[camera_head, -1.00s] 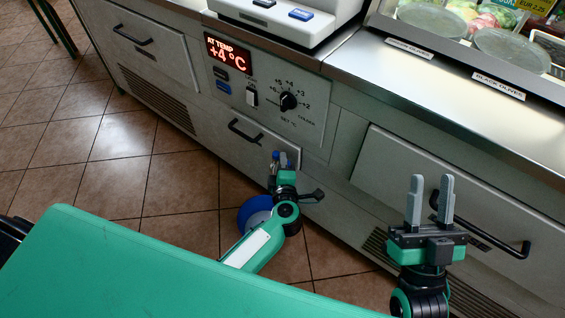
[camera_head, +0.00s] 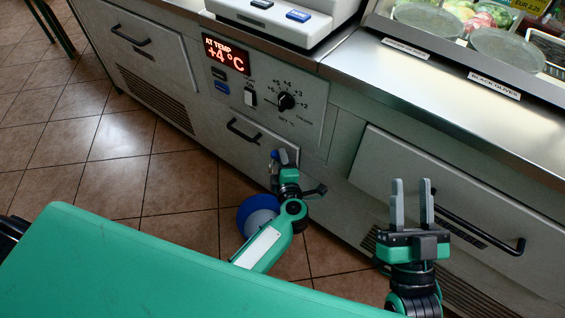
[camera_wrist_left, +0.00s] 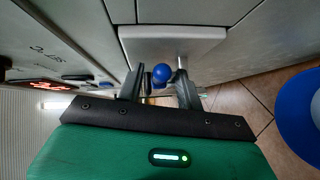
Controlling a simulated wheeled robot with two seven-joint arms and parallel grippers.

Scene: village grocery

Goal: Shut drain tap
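The drain tap shows as a blue ball-shaped knob (camera_wrist_left: 161,74) low on the counter front, in front of a pale panel. In the head view the knob (camera_head: 275,154) is small and partly hidden by my left gripper (camera_head: 287,160). In the left wrist view my left gripper (camera_wrist_left: 159,84) is open, with one finger on each side of the knob and gaps visible between. The tap's body and the direction of its lever are hidden. My right gripper (camera_head: 412,205) is open and empty, in front of the counter drawers at the right.
A blue round object (camera_head: 246,213) is on the floor beside my left arm; it also shows in the left wrist view (camera_wrist_left: 296,108). The counter front has a control panel (camera_head: 300,112), a red temperature display (camera_head: 220,55) and black handles (camera_head: 243,131). Tiled floor at left is clear.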

